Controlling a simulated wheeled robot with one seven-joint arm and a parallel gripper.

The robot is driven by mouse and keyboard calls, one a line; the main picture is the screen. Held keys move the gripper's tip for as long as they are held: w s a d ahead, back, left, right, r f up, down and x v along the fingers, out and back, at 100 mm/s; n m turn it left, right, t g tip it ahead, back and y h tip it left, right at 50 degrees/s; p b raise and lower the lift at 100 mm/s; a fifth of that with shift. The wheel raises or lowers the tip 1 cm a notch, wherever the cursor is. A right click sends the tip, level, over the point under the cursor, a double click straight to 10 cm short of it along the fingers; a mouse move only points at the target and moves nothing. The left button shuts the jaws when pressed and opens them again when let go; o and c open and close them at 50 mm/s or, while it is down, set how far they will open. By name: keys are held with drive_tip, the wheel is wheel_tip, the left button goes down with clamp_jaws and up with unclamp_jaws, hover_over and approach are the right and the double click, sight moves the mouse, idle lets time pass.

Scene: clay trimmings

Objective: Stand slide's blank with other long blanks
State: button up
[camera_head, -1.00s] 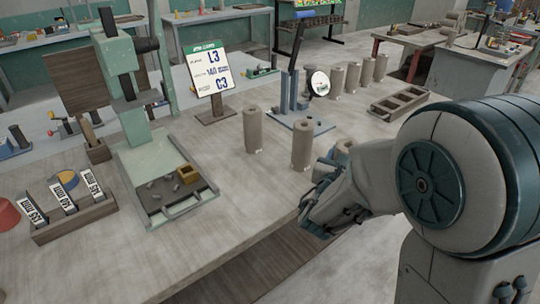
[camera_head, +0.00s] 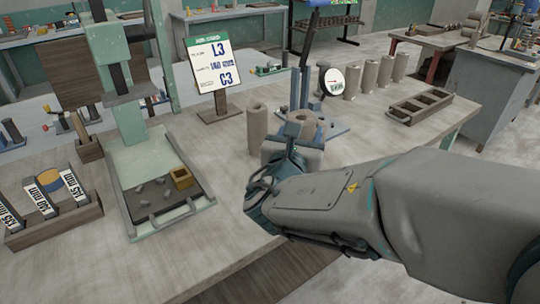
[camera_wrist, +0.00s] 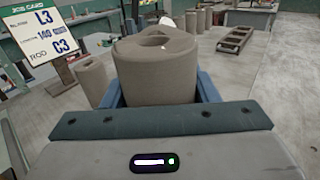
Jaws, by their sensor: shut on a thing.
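My gripper (camera_head: 285,153) is shut on a grey-brown cylindrical clay blank (camera_head: 302,124). In the wrist view the held blank (camera_wrist: 155,68) stands upright between the two blue fingers, with a hole in its top. Whether its base touches the table is hidden. Another blank (camera_head: 257,127) stands just left of it, apart; it also shows in the wrist view (camera_wrist: 91,79).
A job card (camera_head: 210,64) reading L3, 140 and C3 stands behind left. A green press-like machine (camera_head: 140,185) with a tray of scraps, and a wooden holder (camera_head: 70,222) with labelled strips, stand left. An empty wooden rack (camera_head: 418,106) lies right. Front-middle table is clear.

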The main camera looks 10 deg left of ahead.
drive_tip(key=w+a+f+b, duration=0.1)
drive_tip(key=w+a+f, duration=0.1)
drive_tip(key=a+f, duration=0.4)
drive_tip(key=shift+a+f, duration=0.15)
drive_tip(key=shift+f, duration=0.8)
drive_tip(key=shift+f, duration=0.2)
drive_tip(key=o, duration=1.4)
